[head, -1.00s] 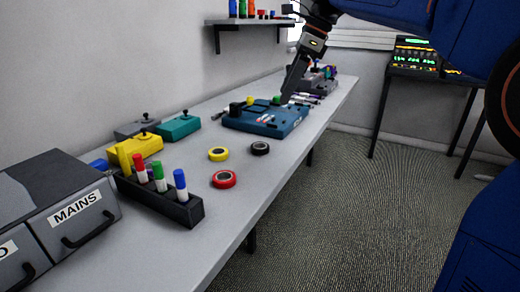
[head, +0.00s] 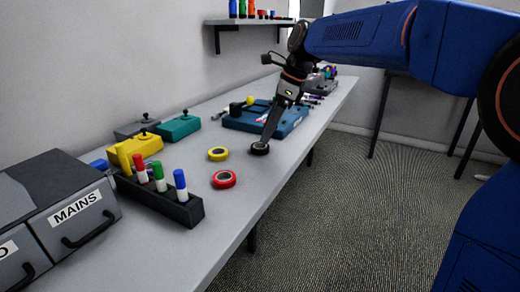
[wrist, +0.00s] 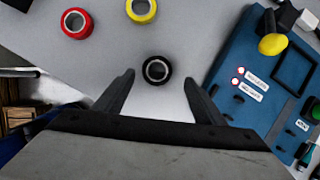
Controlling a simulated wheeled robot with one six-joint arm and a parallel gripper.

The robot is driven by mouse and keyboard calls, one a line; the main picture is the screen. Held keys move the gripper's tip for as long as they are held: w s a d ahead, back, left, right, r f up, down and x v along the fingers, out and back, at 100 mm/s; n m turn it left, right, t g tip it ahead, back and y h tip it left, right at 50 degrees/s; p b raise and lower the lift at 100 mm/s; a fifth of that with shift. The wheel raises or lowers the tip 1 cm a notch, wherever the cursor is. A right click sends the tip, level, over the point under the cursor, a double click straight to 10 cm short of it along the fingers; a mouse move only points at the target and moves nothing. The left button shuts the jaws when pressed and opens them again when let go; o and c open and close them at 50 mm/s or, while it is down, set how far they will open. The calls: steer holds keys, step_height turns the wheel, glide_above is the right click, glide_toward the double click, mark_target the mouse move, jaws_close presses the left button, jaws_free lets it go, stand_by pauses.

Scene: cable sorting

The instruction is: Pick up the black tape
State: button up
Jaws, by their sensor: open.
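The black tape (head: 259,149) is a small roll lying flat on the grey bench, near its front edge. In the wrist view the black tape (wrist: 157,70) shows just beyond and between my two fingertips. My gripper (head: 266,138) points down at the tape from above in the head view. In the wrist view my gripper (wrist: 159,78) is open, with nothing between its fingers. I cannot tell the exact height of the fingertips over the bench.
A yellow tape (head: 218,154) and a red tape (head: 224,179) lie to the left of the black one. A blue board (head: 240,122) with parts on it lies behind. A dark marker rack (head: 182,211) and grey drawers (head: 75,215) stand at the left. The bench around the tapes is clear.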

steer(key=x, duration=0.3)
steer(key=shift+s+a+f, duration=0.1)
steer(key=shift+s+f, duration=0.1)
steer(key=shift+s, duration=0.1)
steer(key=shift+a+f, duration=0.25)
steer(key=shift+f, duration=0.4)
steer(key=c, duration=1.1)
